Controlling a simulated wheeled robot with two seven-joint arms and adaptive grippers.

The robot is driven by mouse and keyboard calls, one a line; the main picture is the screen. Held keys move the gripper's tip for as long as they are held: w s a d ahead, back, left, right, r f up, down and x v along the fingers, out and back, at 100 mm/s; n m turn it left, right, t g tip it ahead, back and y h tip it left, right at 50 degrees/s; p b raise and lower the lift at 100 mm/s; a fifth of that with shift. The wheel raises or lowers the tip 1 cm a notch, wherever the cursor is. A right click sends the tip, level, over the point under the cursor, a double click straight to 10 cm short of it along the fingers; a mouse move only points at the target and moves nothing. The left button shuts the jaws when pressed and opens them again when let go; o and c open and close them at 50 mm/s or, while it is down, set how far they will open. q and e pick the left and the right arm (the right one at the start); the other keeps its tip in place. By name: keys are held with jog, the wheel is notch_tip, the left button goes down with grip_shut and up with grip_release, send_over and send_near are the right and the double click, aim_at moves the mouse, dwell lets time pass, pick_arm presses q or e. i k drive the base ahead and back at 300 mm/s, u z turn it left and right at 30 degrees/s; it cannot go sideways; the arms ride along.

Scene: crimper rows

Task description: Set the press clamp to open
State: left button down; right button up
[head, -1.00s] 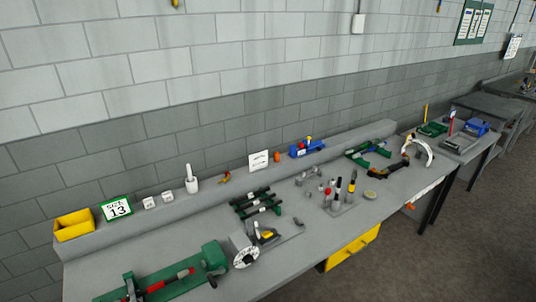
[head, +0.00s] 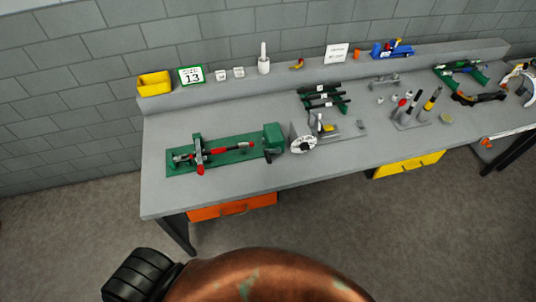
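A green press clamp fixture (head: 225,153) lies on the left part of the grey bench in the head view. It has a long green base, a green upright at the left and a green block at the right end. A red-tipped bar (head: 230,148) runs along it toward the block. A dark lever with a red tip (head: 200,160) crosses the upright and points toward the bench's front edge. Whether the clamp is open or closed is too small to tell. Neither of my grippers is in view.
The grey bench (head: 300,178) has free room before the fixture. A white round dial (head: 303,144) stands right of it, with black-and-green tools (head: 323,97) behind. A yellow bin (head: 154,84) sits on the back ledge. Orange (head: 233,207) and yellow (head: 408,165) drawers hang below.

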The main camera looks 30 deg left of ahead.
aim_at(200, 168)
jog(key=u, duration=2.55)
